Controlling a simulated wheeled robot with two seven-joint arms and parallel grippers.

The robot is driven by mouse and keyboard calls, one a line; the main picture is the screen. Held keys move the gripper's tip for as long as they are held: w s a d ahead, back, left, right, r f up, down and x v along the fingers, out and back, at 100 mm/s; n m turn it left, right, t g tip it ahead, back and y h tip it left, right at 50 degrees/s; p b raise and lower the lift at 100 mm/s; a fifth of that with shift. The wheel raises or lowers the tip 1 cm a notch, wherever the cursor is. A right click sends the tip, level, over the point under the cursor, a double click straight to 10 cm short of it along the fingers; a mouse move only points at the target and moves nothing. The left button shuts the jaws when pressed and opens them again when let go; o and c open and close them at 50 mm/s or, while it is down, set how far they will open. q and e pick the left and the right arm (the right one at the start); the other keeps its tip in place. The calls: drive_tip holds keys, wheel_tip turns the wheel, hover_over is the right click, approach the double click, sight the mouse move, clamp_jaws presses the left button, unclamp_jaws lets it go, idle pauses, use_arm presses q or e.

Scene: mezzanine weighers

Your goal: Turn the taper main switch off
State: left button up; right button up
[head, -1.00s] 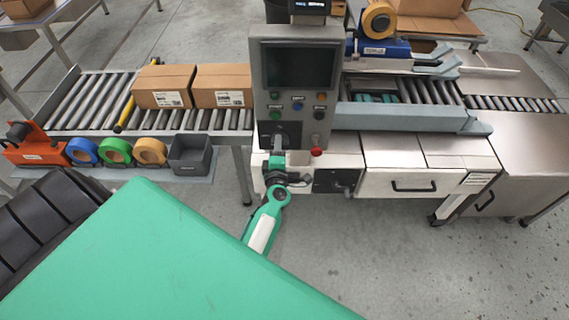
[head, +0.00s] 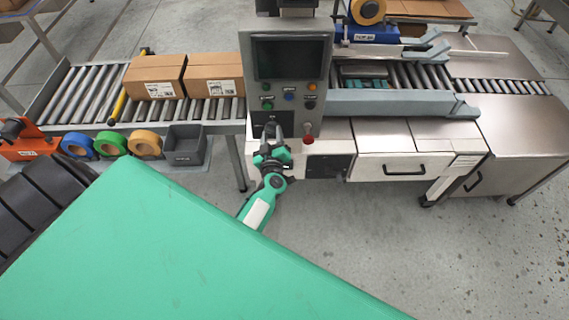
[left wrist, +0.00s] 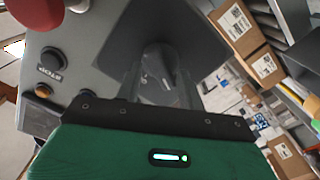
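The taper's grey control panel (head: 290,75) stands at the centre of the head view. Low on its front is a dark plate with the main switch, a rotary handle mostly hidden by my gripper in the head view. In the left wrist view the grey switch handle (left wrist: 156,62) stands out from its dark plate (left wrist: 165,28), directly ahead of my fingers. My left gripper (head: 271,133) is at the switch, its dark fingers overlapping the handle. I cannot tell whether the fingers touch or grip it. My right gripper is out of view.
A red mushroom button (head: 308,139) sits just right of the switch, and several buttons (head: 289,96) sit above. A black stop button (left wrist: 52,61) shows in the wrist view. Two cartons (head: 155,78) lie on the roller conveyor at left. A green surface (head: 160,240) fills the front.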

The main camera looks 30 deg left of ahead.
use_arm(q)
drive_tip(key=m, duration=0.2)
drive_tip(key=shift+m, duration=0.4)
drive_tip(key=m, duration=0.3)
drive_tip(key=shift+w+d, duration=0.1)
drive_tip(key=p+v, duration=0.4)
drive_tip(key=v, duration=1)
drive_tip(key=s+d+f+m+g+h+b, duration=0.1)
drive_tip(key=s+d+f+m+h+b, duration=0.1)
drive_tip(key=f, duration=0.7)
drive_tip(key=s+d+f+m+h+b, duration=0.2)
drive_tip(key=d+f+h, duration=0.1)
drive_tip(key=f, duration=0.5)
drive_tip(key=s+d+f+m+g+h+b, duration=0.1)
drive_tip(key=s+d+f+m+h+b, duration=0.1)
drive_tip(key=f, duration=0.7)
drive_tip(key=shift+s+d+f+m+g+h, duration=0.3)
drive_tip(key=shift+d+h, duration=0.25)
drive_tip(key=shift+h, duration=0.25)
